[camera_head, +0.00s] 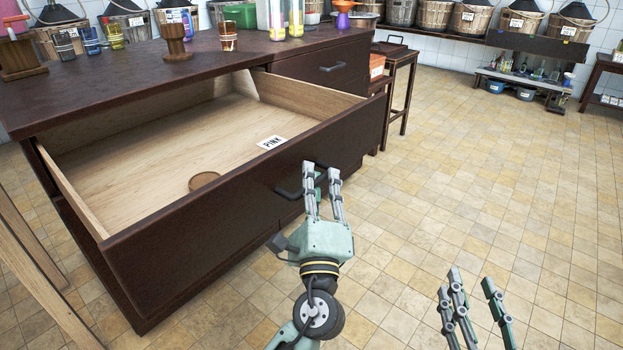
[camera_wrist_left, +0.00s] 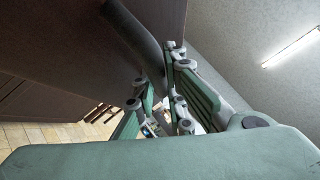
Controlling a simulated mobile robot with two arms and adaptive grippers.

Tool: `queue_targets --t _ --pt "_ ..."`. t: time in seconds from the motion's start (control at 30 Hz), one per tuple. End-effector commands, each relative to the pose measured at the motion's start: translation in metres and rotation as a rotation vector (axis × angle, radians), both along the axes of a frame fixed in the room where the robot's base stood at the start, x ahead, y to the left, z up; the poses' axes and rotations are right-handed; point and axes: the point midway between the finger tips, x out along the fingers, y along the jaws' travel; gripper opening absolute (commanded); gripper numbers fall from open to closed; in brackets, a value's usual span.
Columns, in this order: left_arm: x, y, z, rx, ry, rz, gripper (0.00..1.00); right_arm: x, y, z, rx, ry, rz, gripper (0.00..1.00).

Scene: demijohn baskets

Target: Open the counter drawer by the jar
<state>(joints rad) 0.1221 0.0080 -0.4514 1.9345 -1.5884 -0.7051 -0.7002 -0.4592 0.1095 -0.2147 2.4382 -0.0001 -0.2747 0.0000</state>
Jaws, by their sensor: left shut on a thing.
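The counter drawer (camera_head: 190,250) is pulled far out of the dark brown counter (camera_head: 110,85). Its pale wooden inside holds a white "PINK" label and a round brown disc (camera_head: 204,181). My left gripper (camera_head: 321,172) is at the drawer's dark handle (camera_head: 289,192), shut on it. The handle bar also shows between drawer front and fingers in the left wrist view (camera_wrist_left: 138,38). My right gripper (camera_head: 474,288) is open and empty above the floor at lower right. A brown wooden cup (camera_head: 176,42) and an amber glass (camera_head: 228,38) stand on the counter; which thing is the jar, I cannot tell.
A second, closed drawer (camera_head: 315,72) is at the counter's right. A dark wooden stool (camera_head: 398,75) stands beyond it. Baskets line the back wall. A pale wooden frame (camera_head: 35,265) is at the left edge. The tiled floor on the right is clear.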

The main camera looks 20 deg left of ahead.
Motion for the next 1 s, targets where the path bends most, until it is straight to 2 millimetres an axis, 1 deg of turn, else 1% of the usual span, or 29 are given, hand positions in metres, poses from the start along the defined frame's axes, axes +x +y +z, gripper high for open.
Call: queue_targets --t 0.03,0.27,0.3,0.5,0.83,0.93,1.0 --pt "0.000 0.001 -0.003 0.002 0.006 0.004 0.00 0.000 0.000 0.000 0.000 -0.001 0.000 0.40" --pt "0.000 0.001 -0.003 0.002 0.006 0.004 0.00 0.000 0.000 0.000 0.000 -0.001 0.000 0.40" --pt "0.000 0.001 -0.003 0.002 0.006 0.004 0.13 0.000 0.000 0.000 0.000 -0.001 0.000 0.40" --pt "0.000 0.001 -0.002 0.001 0.004 0.003 0.30 0.000 0.000 0.000 0.001 -0.001 0.000 0.40" --pt "-0.002 0.000 -0.002 0.000 0.002 0.001 0.30 0.000 0.000 -0.001 -0.001 0.004 0.000 0.40" --pt "-0.010 -0.003 -0.006 0.000 0.003 0.001 0.30 0.000 0.000 -0.001 -0.001 0.003 0.000 0.40" --pt "-0.020 -0.006 -0.011 0.000 0.005 0.001 0.30 0.000 0.000 -0.001 -0.001 0.003 0.000 0.40"
